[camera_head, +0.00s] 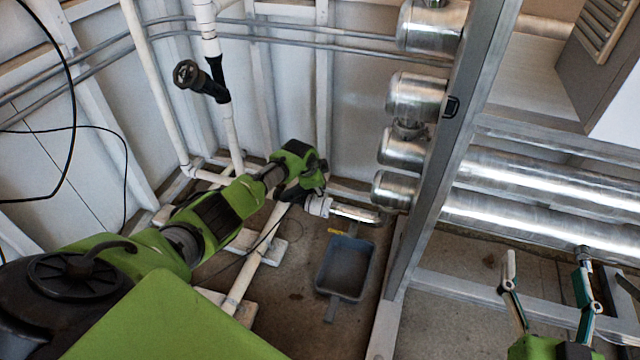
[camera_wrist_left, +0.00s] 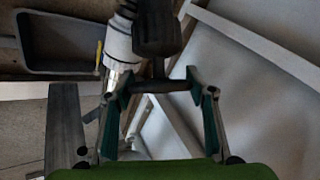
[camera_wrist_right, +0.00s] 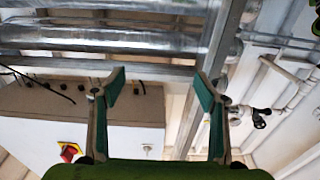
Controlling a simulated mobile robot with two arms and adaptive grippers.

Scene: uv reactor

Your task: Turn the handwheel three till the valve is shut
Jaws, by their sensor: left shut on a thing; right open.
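A dark handwheel (camera_wrist_left: 165,86) on a white pipe valve (camera_wrist_left: 118,42) sits between the fingers of my left gripper (camera_wrist_left: 160,90) in the left wrist view. The left gripper is shut on it; in the head view the arm largely hides the wheel, low by the wall next to a white fitting (camera_head: 318,206). Another black handwheel (camera_head: 187,73) sits higher on an upright pipe, apart from my grippers. No number shows on either wheel. My right gripper (camera_head: 546,268) is open and empty at the lower right; its spread fingers also show in the right wrist view (camera_wrist_right: 160,85).
A grey tray (camera_head: 346,268) lies on the floor below the fitting. A metal post (camera_head: 440,160) and big silver pipes (camera_head: 540,185) stand to the right. A cabinet with a red switch (camera_wrist_right: 70,152) shows in the right wrist view. White pipes (camera_head: 262,262) run along the floor.

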